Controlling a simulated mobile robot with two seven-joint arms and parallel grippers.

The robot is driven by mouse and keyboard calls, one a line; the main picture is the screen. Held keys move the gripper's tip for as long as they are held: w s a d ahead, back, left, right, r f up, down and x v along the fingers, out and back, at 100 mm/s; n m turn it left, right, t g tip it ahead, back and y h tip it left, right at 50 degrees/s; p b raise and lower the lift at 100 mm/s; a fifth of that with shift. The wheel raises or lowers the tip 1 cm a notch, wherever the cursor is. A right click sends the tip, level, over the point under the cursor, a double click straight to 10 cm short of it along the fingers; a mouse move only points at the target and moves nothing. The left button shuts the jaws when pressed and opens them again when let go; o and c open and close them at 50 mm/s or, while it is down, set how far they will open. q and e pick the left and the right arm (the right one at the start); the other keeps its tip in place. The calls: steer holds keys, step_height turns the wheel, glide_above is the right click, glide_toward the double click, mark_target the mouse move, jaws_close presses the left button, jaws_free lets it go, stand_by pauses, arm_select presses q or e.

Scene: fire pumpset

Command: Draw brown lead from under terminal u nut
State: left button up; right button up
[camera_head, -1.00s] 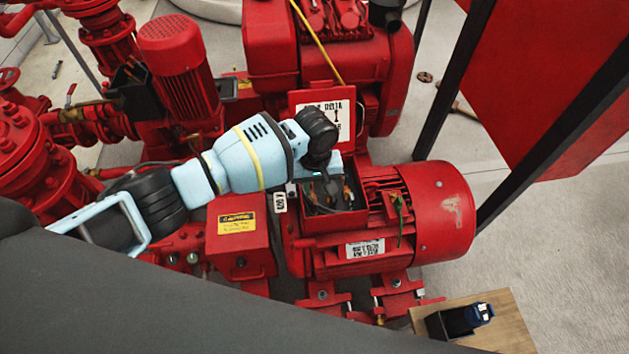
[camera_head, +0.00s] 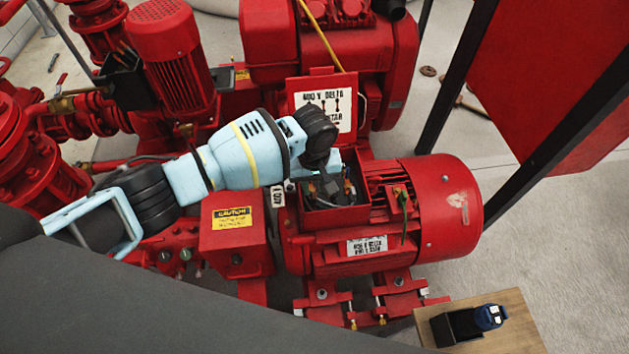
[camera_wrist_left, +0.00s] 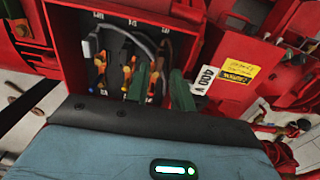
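The red terminal box (camera_head: 335,217) of the motor is open, and its terminals also show in the left wrist view (camera_wrist_left: 128,65). There, several terminals carry orange and yellow parts, with a grey lead (camera_wrist_left: 130,36) arching over them. My left gripper (camera_head: 327,186) reaches into the box from above left. In the wrist view its two dark green fingers (camera_wrist_left: 160,86) look apart, with a terminal visible between them; nothing is clearly held. The right gripper is not in view.
The raised box lid (camera_head: 302,92) with a diagram stands behind the box. A green lead (camera_head: 404,228) lies on the motor's side (camera_head: 445,205). A wooden board (camera_head: 510,335) with a black and blue item (camera_head: 488,317) is at bottom right. Red pumps and pipes crowd the left.

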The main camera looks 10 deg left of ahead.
mark_target(313, 194)
arm_select(q)
steer(key=shift+f+b, duration=1.05)
steer(key=shift+f, duration=0.4)
steer(key=shift+b, duration=0.3)
steer(key=shift+c, duration=0.4)
jaws_close()
